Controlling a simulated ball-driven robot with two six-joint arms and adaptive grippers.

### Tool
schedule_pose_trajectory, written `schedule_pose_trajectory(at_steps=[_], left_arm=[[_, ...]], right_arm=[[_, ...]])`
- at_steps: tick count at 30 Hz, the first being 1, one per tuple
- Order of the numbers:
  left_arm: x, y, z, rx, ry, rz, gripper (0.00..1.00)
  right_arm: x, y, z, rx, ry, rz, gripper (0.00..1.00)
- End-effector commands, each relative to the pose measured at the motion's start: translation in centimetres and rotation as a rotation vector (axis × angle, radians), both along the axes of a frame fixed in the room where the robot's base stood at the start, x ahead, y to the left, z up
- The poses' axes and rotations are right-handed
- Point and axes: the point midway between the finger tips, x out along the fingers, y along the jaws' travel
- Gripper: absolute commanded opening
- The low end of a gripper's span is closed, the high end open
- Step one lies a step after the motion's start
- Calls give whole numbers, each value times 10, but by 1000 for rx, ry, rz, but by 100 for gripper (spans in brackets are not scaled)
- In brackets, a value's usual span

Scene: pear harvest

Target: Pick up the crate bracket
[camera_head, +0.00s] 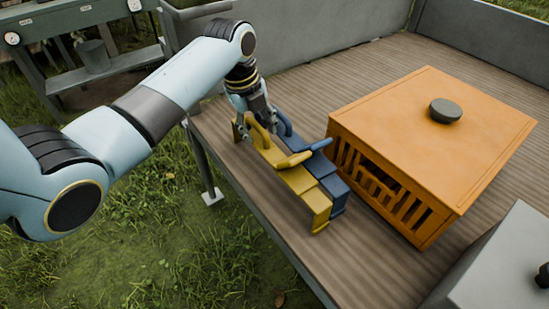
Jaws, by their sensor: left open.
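A yellow bracket-like piece (298,181) with raised curved handles lies on the wooden deck. A similar dark blue piece (327,173) lies right beside it, on the side toward the orange crate (395,140). I cannot tell which of the two is the crate bracket. My left gripper (262,118) is open and points down over the far ends of both pieces. Its fingers overlap the far handles in the picture, and I cannot tell whether they touch. The fingers partly hide these far ends. My right gripper is not in view.
The orange crate has slatted sides and a flat lid with a dark round knob (446,110). A grey box (508,262) stands at the lower right. The deck (310,83) is bare behind the pieces. Its left edge drops to grass. A grey bench (100,68) stands at upper left.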

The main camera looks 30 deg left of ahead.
Motion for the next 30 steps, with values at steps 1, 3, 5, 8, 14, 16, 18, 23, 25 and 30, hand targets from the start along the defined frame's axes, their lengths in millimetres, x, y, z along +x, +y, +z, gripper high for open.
schedule_pose_trajectory(at_steps=[1,3,5,8,14,16,18,23,25,30], left_arm=[[0,0,0,0,0,0,42],[0,0,0,0,0,0,34],[0,0,0,0,0,0,26],[0,0,0,0,0,0,13],[0,0,0,0,0,0,0],[0,0,0,0,0,0,0],[0,0,0,0,0,0,0],[0,0,1,0,-1,0,0],[0,0,1,0,-1,0,0],[0,0,5,0,-2,0,0]], right_arm=[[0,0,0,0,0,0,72],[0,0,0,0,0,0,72],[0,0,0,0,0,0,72],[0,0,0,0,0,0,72],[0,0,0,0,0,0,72],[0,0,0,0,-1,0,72],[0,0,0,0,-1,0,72],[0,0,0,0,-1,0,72],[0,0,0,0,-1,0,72],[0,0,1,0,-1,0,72]])
